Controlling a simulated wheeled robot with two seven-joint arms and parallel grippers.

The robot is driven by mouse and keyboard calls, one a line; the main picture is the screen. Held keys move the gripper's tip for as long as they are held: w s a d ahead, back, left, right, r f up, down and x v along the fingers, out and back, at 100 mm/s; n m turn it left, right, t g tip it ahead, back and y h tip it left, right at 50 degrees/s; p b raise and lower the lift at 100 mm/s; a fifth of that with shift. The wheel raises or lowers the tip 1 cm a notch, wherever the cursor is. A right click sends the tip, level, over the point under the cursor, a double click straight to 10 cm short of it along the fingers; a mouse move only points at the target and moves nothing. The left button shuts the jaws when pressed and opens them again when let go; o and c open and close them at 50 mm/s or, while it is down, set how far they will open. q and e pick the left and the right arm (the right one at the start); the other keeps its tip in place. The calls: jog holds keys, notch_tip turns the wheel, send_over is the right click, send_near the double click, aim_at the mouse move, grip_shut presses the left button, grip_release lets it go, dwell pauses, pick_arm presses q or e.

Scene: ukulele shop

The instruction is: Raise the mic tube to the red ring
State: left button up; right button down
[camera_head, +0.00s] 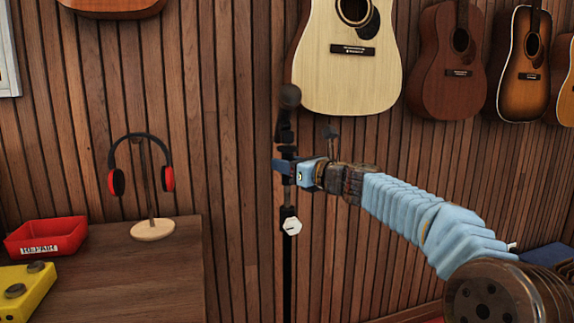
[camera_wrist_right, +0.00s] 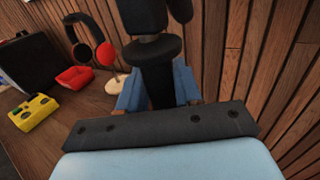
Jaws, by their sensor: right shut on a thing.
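The mic stand rises upright in the middle of the head view, with a dark microphone (camera_head: 289,97) at its top. My right gripper (camera_head: 284,166) is shut on the stand's upper mic tube (camera_head: 287,196), below the microphone. In the right wrist view, the blue fingers of the right gripper (camera_wrist_right: 159,90) lie on both sides of the dark shaft. A white clamp knob (camera_head: 291,226) sits lower, at the top of the thicker black lower tube (camera_head: 287,275). I see no red ring in either view. My left gripper is not in view.
A wooden table (camera_head: 150,285) at left holds a red tray (camera_head: 46,237), a yellow pedal (camera_head: 24,289) and red-black headphones (camera_head: 141,165) on a stand. Guitars, including a pale one (camera_head: 350,75), hang on the slatted wall behind the mic.

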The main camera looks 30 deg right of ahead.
aim_at(285, 130)
notch_tip(285, 130, up, 8)
jog(key=shift+r, duration=0.1)
dwell(0.4)
jog(key=c, duration=0.9)
grip_release()
jog(key=b+v, duration=0.2)
jog(key=v, duration=1.2)
